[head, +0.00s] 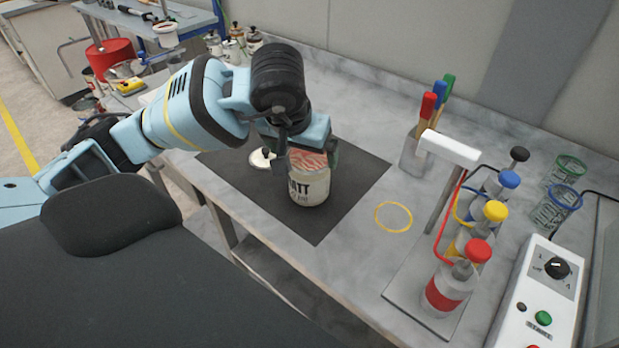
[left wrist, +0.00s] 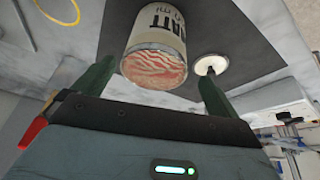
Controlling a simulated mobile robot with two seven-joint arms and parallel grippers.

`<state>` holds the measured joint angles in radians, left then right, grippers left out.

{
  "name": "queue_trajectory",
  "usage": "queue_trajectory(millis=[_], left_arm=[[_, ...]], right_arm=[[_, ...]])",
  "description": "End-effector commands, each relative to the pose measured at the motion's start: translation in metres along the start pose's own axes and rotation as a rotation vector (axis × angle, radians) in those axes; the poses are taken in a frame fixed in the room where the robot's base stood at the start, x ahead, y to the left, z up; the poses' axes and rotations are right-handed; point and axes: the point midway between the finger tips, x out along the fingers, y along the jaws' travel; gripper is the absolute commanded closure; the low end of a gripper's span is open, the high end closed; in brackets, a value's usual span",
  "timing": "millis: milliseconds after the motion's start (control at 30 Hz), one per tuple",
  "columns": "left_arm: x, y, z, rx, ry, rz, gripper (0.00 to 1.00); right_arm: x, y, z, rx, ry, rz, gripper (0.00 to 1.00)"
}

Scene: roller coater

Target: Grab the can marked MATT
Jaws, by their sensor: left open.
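The can marked MATT (head: 309,186) stands upright on a dark mat (head: 350,187) on the grey bench. It is cream with dark lettering, and its open top shows a red and white streaked surface. My left gripper (head: 300,150) is just above and behind the can in the head view and covers part of its rim. In the left wrist view, the can (left wrist: 157,45) lies between and beyond the two green fingers of the open left gripper (left wrist: 152,85). A lid with a dark knob (head: 262,158) lies on the mat to the left. My right gripper is not in view.
A yellow ring (head: 393,217) marks the bench right of the mat. Beyond it stand a rack of bottles with coloured caps (head: 478,250), a brush holder (head: 415,155) and a white control box (head: 535,300). Several small cans (head: 235,45) stand at the back left.

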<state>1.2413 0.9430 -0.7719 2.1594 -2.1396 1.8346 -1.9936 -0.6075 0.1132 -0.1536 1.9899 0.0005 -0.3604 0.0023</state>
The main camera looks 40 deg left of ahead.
Motion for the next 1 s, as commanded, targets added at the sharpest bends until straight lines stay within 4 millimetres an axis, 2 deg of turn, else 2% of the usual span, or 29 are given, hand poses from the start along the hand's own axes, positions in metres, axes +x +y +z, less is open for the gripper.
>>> queue_trajectory(millis=[167, 500, 833, 1000], left_arm=[[0.004, 0.001, -0.001, -0.001, 0.000, 0.003, 0.02], [0.047, 0.006, -0.007, -0.002, 0.000, 0.002, 0.02], [0.052, 0.006, -0.007, 0.000, 0.002, 0.003, 0.02], [0.052, 0.006, -0.007, -0.001, 0.002, 0.003, 0.25]], right_arm=[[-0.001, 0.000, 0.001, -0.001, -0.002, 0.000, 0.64], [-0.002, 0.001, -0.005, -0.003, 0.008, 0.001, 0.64], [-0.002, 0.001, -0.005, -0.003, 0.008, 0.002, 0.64], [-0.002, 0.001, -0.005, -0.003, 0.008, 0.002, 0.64]])
